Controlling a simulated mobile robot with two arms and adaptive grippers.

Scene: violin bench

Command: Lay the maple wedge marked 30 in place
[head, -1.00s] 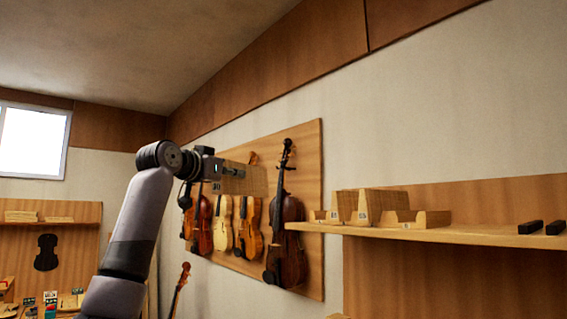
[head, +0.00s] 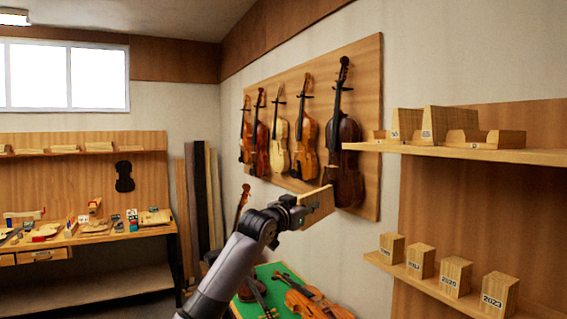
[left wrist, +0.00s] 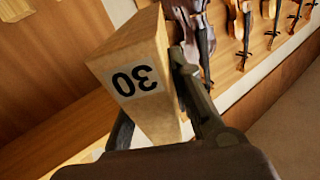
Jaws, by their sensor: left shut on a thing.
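The maple wedge marked 30 (left wrist: 140,75) is a pale wood block with a white label that reads upside down in the left wrist view. My left gripper (left wrist: 160,115) is shut on it, with a dark finger along each side. In the head view, the wedge (head: 319,207) points up and right from my left gripper (head: 300,211), in front of the hanging violins. Several wooden pieces with small labels (head: 440,120) stand on the upper right shelf (head: 470,153); most labels are too small to read. My right gripper is not in view.
A lower shelf (head: 420,284) holds several wooden blocks marked with years, such as 2023 (head: 498,293). Violins hang on a wooden panel (head: 370,70). Violins also lie on a green-topped surface (head: 265,272) below. A workbench (head: 100,236) with tools stands at left.

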